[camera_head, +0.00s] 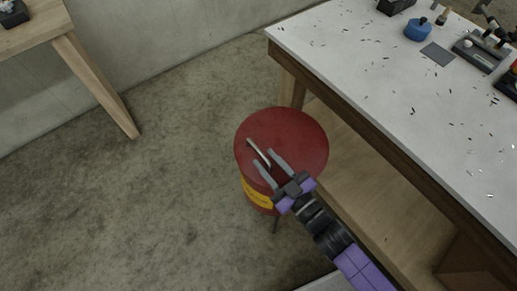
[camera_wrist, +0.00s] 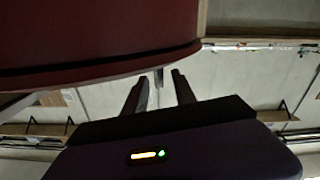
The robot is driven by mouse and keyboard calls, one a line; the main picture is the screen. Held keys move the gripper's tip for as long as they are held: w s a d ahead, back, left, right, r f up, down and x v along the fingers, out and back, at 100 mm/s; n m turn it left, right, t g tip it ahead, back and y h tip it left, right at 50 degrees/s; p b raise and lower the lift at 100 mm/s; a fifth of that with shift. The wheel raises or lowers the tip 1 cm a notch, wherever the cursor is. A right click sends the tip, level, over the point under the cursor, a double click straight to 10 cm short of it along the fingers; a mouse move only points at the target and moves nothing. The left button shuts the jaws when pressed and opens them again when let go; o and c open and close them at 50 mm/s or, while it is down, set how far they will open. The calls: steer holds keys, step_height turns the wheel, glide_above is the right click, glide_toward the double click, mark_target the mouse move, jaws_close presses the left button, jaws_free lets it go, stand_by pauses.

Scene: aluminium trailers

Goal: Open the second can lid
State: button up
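A red can (camera_head: 299,126) with a red lid and a yellow label band (camera_head: 257,193) stands on the floor beside the workbench. A thin grey metal bar, the lid's handle (camera_head: 256,149), lies along the lid top. My gripper (camera_head: 263,158) is over the lid with its two fingers apart, one on each side of the handle's near end. In the wrist view the dark red can (camera_wrist: 90,35) fills the upper left. The fingers (camera_wrist: 158,85) show open there, with a small grey piece between their tips. I cannot tell whether the fingers touch the handle. Only one can shows.
The white-topped workbench (camera_head: 360,65) stands to the right, with its wooden edge close to the can. A blue pot (camera_head: 417,30) and tools lie at its far end. A wooden table (camera_head: 45,30) is at upper left. The concrete floor (camera_head: 150,200) left of the can is clear.

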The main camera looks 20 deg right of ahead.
mark_target(251, 141)
steer(key=shift+x, duration=2.15)
steer(key=shift+c, duration=0.2)
jaws_close()
steer(key=shift+d, duration=0.1)
